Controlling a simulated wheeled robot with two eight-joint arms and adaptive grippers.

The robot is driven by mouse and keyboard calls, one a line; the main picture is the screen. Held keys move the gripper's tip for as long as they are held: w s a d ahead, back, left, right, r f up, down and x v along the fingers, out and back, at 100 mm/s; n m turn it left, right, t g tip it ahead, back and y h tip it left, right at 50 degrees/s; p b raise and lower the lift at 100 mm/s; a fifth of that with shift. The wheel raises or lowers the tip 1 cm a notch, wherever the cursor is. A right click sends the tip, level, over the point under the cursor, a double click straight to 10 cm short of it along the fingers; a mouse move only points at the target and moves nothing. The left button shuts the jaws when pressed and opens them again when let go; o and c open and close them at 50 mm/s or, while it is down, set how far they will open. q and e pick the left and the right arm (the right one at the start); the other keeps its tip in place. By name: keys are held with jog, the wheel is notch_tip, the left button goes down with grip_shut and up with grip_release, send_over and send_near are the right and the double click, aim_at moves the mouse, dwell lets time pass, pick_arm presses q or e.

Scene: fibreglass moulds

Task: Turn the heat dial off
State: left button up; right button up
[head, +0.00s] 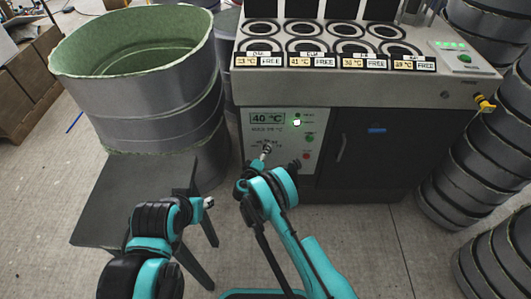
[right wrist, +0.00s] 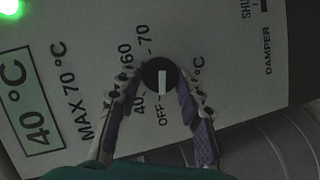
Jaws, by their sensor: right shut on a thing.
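The heat dial (right wrist: 160,74) is a small round black knob with a white pointer line, on a pale control panel (right wrist: 225,50). In the right wrist view its pointer points down toward the OFF mark. My right gripper (right wrist: 160,90) has its fingers on either side of the dial and is shut on it; it also shows at the panel in the head view (head: 266,154), where it partly hides the dial. The display (head: 268,118) reads 40 °C, with MAX 70 °C printed near it. My left gripper (head: 208,202) is small and away from the panel, its jaws unclear.
A dark cabinet door (head: 370,150) is right of the panel. Above is a bench top with several round wells (head: 305,28) and labels. A large grey mould with a green lining (head: 140,45) stands left, by a dark stand (head: 105,200). Stacked grey moulds (head: 470,150) stand right.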

jog(key=shift+n, duration=0.3)
jog(key=o, duration=1.2)
jog(key=shift+c, duration=0.2)
jog(key=v, duration=0.7)
jog(key=shift+s+a, duration=0.2)
